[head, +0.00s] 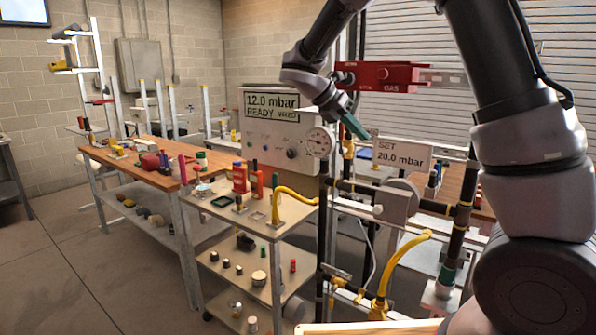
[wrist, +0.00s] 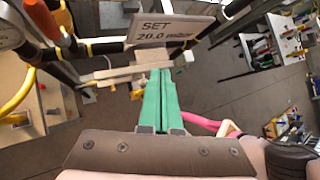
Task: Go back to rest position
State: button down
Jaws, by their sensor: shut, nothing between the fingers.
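My gripper (head: 352,126) has green fingers and hangs in front of the pipe stand, left of the sign reading "SET 20.0 mbar" (head: 402,154). In the wrist view my gripper (wrist: 166,88) has its two green fingers together with nothing between them. The sign (wrist: 168,28) is just beyond the fingertips there. A grey box (head: 280,125) with a display reading "12.0 mbar READY" stands left of my gripper. A round gauge (head: 319,142) sits at its right edge, close to my gripper. A red GAS box (head: 385,77) is above and behind my gripper.
A cart (head: 255,228) with tools and yellow hoses stands below and left of my arm. A wooden workbench (head: 140,170) is farther left. Black pipes with yellow bands (head: 455,225) stand at the right, near my arm. The floor (head: 60,270) at front left is clear.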

jog(key=s+d+r+m+t+y, duration=0.1)
jog(key=s+d+r+m+y, duration=0.1)
jog(key=s+m, duration=0.5)
jog(key=s+d+r+m+t+y, duration=0.2)
jog(key=s+m+y, duration=0.3)
jog(key=m, duration=0.8)
jog(key=s+d+r+m+t+y, duration=0.2)
jog(key=s+d+r+m+y, duration=0.1)
jog(key=s+m, duration=0.7)
jog(key=shift+s+d+r+y, duration=0.15)
jog(key=shift+s+r+y, duration=0.2)
jog(key=shift+s+y, duration=0.3)
